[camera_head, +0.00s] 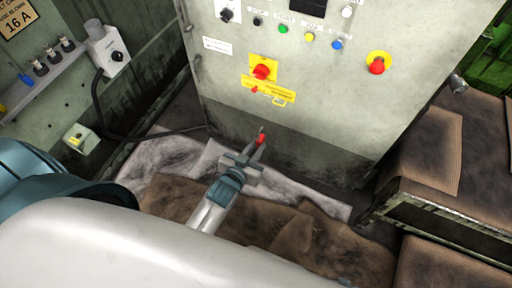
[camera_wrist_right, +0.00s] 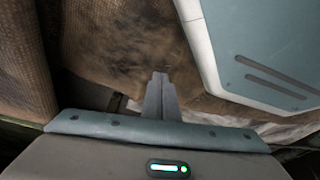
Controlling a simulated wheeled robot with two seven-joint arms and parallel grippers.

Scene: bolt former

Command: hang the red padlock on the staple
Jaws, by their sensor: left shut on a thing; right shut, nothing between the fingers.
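The red padlock (camera_head: 261,139) is small in the head view, between the fingertips of my left gripper (camera_head: 260,141). The gripper is shut on it and holds it in front of the grey cabinet, below the yellow plate. Its shackle cannot be made out clearly. A small yellow loop (camera_head: 280,100), which looks like the staple, projects at the lower right of the yellow plate (camera_head: 268,88). The padlock is apart from it, lower and slightly left in the picture. My right gripper (camera_wrist_right: 160,88) is shut and empty in the right wrist view.
The grey cabinet (camera_head: 310,140) carries a red rotary switch (camera_head: 262,71), coloured buttons and a red emergency stop (camera_head: 377,66). A cable (camera_head: 150,137) runs at the left. Brown-covered boxes (camera_head: 425,150) stand at the right. Crumpled cloths (camera_head: 180,195) cover the floor.

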